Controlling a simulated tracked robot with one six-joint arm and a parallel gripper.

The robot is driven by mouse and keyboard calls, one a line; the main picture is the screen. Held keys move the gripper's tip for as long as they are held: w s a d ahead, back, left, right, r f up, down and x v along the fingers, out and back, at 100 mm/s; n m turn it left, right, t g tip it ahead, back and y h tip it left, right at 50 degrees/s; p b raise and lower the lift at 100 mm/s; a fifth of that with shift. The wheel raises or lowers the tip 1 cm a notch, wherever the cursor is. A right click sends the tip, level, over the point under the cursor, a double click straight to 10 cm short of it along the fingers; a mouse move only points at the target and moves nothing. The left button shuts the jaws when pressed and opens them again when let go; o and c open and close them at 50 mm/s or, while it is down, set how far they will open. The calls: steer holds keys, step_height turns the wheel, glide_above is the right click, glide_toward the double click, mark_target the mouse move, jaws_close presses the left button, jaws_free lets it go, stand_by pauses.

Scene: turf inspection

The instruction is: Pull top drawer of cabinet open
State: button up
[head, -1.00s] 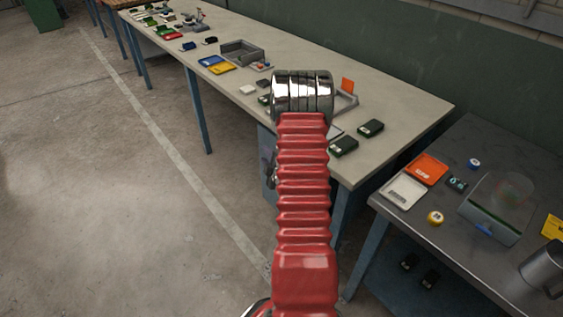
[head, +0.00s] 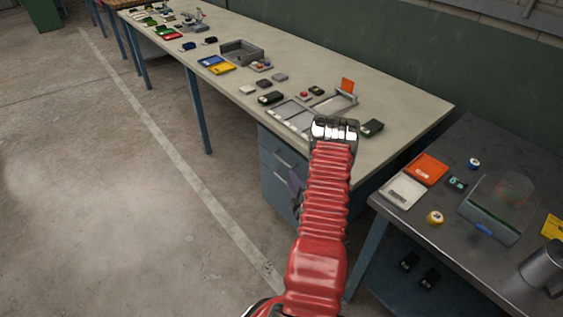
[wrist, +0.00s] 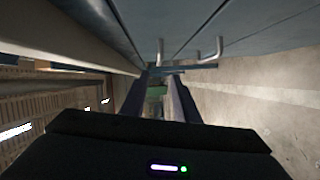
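The blue-grey cabinet (head: 275,180) stands under the near end of the long workbench. Its top drawer (head: 272,145) looks shut, and my arm hides part of the cabinet. My gripper (head: 296,187) shows as a small dark shape at the cabinet front, partly behind my red arm. In the wrist view the cabinet face fills the top, turned sideways. My gripper (wrist: 163,78) has its two fingers apart, with a gap between them. The top handle (wrist: 160,52) is near the fingertips; I cannot tell whether they touch. A second handle (wrist: 212,50) stands to the right, outside the fingers.
The long workbench (head: 330,80) carries trays and small parts above the cabinet. The concrete floor (head: 120,220) at left, in front of the cabinet, is clear.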

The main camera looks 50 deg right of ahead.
mark_target(282, 161)
steer(key=shift+w+d, duration=0.1)
steer(key=x, duration=1.3)
steer(key=shift+w+d, duration=0.15)
steer(key=shift+w, duration=0.15)
steer(key=shift+c, duration=0.5)
steer(key=shift+f, duration=0.1)
jaws_close()
